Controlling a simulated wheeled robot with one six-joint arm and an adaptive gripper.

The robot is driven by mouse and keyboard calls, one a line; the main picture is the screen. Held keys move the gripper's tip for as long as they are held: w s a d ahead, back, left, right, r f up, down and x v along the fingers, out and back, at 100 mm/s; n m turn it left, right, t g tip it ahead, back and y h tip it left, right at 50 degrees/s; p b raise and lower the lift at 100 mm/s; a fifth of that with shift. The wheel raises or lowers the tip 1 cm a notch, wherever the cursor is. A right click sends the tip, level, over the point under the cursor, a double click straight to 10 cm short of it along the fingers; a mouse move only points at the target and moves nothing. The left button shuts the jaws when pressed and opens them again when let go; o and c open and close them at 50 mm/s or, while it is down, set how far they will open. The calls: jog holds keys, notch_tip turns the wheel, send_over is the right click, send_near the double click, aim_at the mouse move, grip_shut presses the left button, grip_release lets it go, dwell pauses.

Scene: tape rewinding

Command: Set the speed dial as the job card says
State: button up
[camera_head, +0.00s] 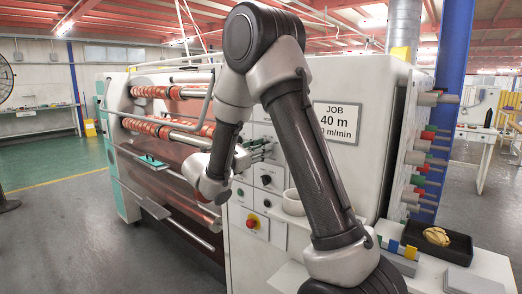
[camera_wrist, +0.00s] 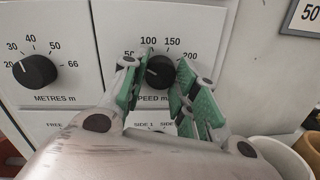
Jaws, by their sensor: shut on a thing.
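The speed dial (camera_wrist: 160,71), a black knob, is in the middle of the wrist view on a white panel. Its scale shows 100, 150 and 200, with a lower mark partly hidden by a finger. My gripper (camera_wrist: 165,68) has its green-padded fingers shut on the dial, one on each side. I cannot clearly make out the dial's pointer. In the head view my gripper is at the machine's front panel, small and partly hidden by my arm. The job card (camera_head: 336,123) reads 40 m, with its m/min number partly covered by my arm; the wrist view shows "50" on its corner (camera_wrist: 305,15).
The black metres dial (camera_wrist: 35,70) sits left of the speed dial. A pale round container (camera_head: 292,203) stands below the panel. A black tray (camera_head: 437,243) lies on the right bench.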

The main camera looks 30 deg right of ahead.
jog(key=o, duration=1)
jog(key=v, duration=1.2)
